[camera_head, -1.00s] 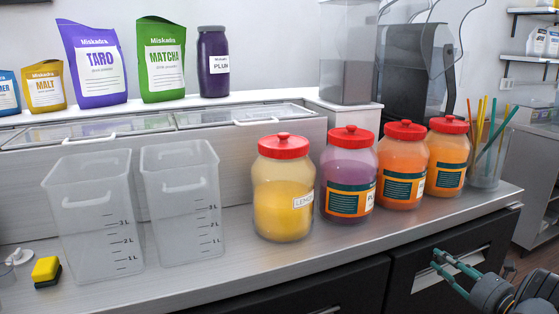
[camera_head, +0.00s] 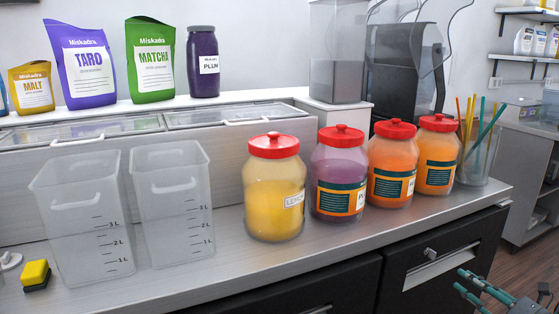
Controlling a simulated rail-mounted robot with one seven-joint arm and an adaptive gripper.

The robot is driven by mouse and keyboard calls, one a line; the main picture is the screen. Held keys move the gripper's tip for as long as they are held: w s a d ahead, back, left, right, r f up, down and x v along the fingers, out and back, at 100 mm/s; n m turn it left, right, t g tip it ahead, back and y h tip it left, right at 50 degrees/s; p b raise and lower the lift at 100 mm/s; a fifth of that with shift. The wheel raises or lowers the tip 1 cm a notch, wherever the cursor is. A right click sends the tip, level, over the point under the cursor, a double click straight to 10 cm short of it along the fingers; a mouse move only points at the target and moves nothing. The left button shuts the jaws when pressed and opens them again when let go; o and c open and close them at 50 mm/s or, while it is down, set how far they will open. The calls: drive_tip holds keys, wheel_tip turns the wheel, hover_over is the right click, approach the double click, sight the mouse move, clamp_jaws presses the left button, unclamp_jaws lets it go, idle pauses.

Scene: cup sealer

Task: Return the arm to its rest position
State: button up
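My gripper (camera_head: 473,287) shows at the bottom right corner, with its greenish fingers pointing left. The two fingers are apart with nothing visible between them. It is in front of the dark drawer fronts (camera_head: 400,262), below the counter edge. Most of my arm is outside the view.
The counter (camera_head: 330,240) holds two clear measuring bins (camera_head: 85,215), a yellow sponge (camera_head: 36,274), several red-lidded jars (camera_head: 274,190) and a cup of straws (camera_head: 478,160). Powder bags (camera_head: 150,60) stand on the back ledge. Open floor (camera_head: 520,245) lies at right.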

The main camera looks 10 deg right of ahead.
sight(435, 255)
drive_tip(key=x, duration=1.2)
drive_tip(key=shift+f, duration=0.1)
drive_tip(key=p, duration=0.1)
drive_tip(key=r+m+p, duration=0.1)
drive_tip(key=shift+s+d+p, duration=0.1)
drive_tip(key=shift+s+p, duration=0.1)
drive_tip(key=shift+p, duration=0.1)
drive_tip(key=m+p, duration=0.6)
drive_tip(key=m, duration=0.2)
drive_tip(key=shift+d, duration=0.1)
drive_tip(key=m+p, duration=0.1)
drive_tip(key=m, duration=0.2)
drive_tip(key=s+m+p, duration=0.1)
drive_tip(key=m, duration=0.2)
drive_tip(key=m+p, duration=0.2)
drive_tip(key=m, duration=0.1)
drive_tip(key=shift+s+d+f, duration=0.3)
drive_tip(key=shift+s+d, duration=0.1)
